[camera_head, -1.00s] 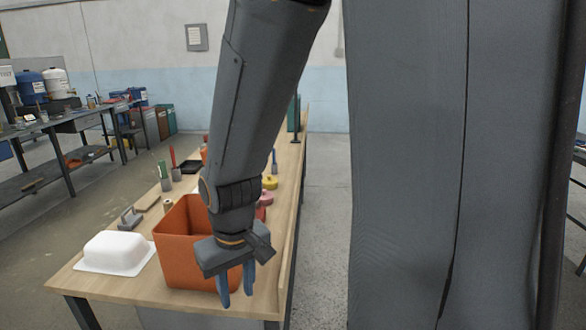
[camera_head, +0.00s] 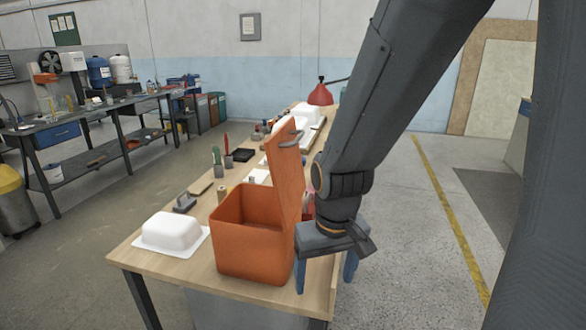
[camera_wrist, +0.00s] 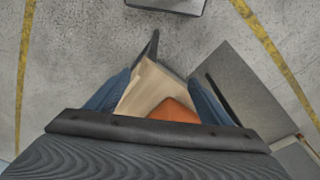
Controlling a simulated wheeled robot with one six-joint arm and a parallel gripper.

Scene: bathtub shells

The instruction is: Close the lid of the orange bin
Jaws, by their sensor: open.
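The orange bin (camera_head: 250,240) stands on the near end of the wooden workbench in the head view, its mouth open upward. Its orange lid (camera_head: 284,172) stands upright on the bin's right side, with a grey handle at its top. My gripper (camera_head: 326,275) points down just right of the bin and lid, over the bench's right edge. Its blue fingers are apart and nothing shows between them. In the wrist view, my gripper (camera_wrist: 160,98) frames the bench's corner and part of an orange surface (camera_wrist: 173,111); I cannot tell whether this is bin or lid.
A white bathtub shell (camera_head: 172,231) lies left of the bin on the bench (camera_head: 150,265). Small tools and more white shells (camera_head: 298,120) stand farther back, with a red lamp (camera_head: 320,94). Open floor (camera_head: 410,240) lies right of the bench.

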